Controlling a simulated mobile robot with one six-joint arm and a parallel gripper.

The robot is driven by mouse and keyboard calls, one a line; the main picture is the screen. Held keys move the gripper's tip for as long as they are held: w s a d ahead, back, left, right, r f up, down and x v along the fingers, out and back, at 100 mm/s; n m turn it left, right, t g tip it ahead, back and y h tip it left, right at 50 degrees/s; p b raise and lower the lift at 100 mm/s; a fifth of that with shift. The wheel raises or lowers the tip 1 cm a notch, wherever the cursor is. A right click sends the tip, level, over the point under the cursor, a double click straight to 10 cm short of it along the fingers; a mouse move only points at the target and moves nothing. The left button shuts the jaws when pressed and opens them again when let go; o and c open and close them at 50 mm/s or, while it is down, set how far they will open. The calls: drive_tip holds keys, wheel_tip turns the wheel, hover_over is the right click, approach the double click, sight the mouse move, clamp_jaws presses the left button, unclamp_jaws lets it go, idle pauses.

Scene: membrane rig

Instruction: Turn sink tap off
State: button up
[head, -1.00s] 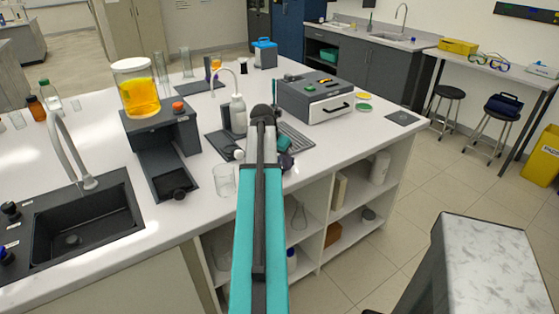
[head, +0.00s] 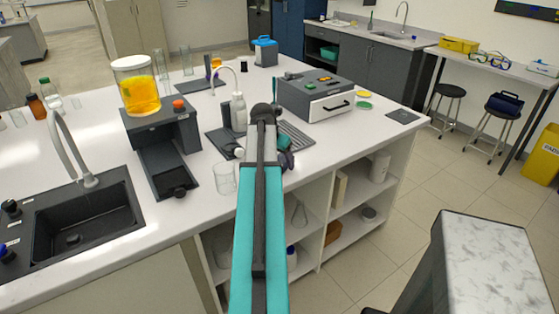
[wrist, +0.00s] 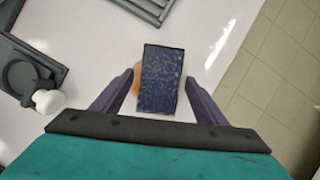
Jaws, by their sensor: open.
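The dark sink (head: 85,212) is set into the bench at the left of the head view. Its grey gooseneck tap (head: 72,150) arches over it. A dark knob (head: 11,208) stands at the sink's left edge, and a second knob with a blue part (head: 5,252) is below it, partly cut off. I cannot make out a water stream. My gripper (head: 287,160) is over the bench's front edge, well right of the sink. In the wrist view its jaws (wrist: 160,82) are open, with a dark blue speckled block (wrist: 160,80) visible between them; contact is unclear.
A grey instrument box (head: 315,97) is behind my gripper. Another sink with a tap (head: 402,18) is at the back.

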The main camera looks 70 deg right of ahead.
drive_tip(key=b+v, duration=0.1)
drive_tip(key=v, duration=1.1)
drive_tip(key=shift+b, duration=0.3)
drive_tip(key=shift+r, duration=0.1)
